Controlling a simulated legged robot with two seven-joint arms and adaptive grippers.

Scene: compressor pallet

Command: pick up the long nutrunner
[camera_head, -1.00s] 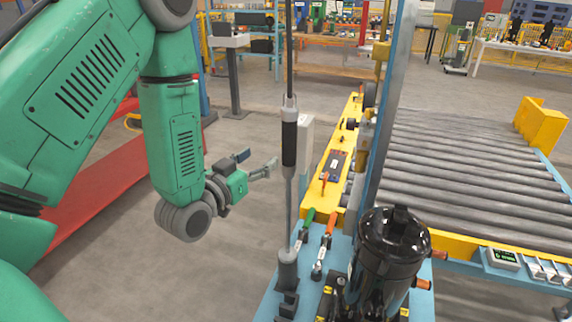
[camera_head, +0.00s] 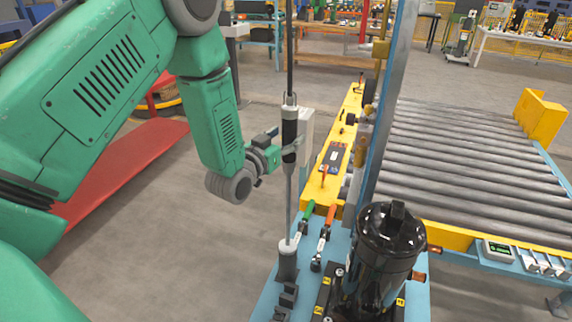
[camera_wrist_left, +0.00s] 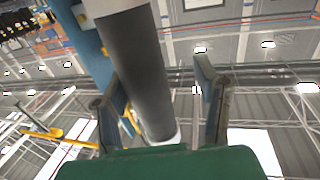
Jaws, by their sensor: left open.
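The long nutrunner (camera_head: 289,140) stands upright, with a black grip section and a thin grey shaft running down to a holder (camera_head: 287,262) on the blue table. My left gripper (camera_head: 285,148) is at the height of the black grip section, its fingers around or just beside it. In the left wrist view the nutrunner's dark cylinder (camera_wrist_left: 140,70) lies between the two fingers of the left gripper (camera_wrist_left: 165,95), which are apart, with a gap visible on the right side. My right gripper is not in view.
A black compressor (camera_head: 385,255) stands on the blue table to the right. A blue post (camera_head: 385,110) rises behind it. The yellow rail (camera_head: 325,180) and roller conveyor (camera_head: 460,165) lie beyond. Open floor (camera_head: 150,240) is at the left.

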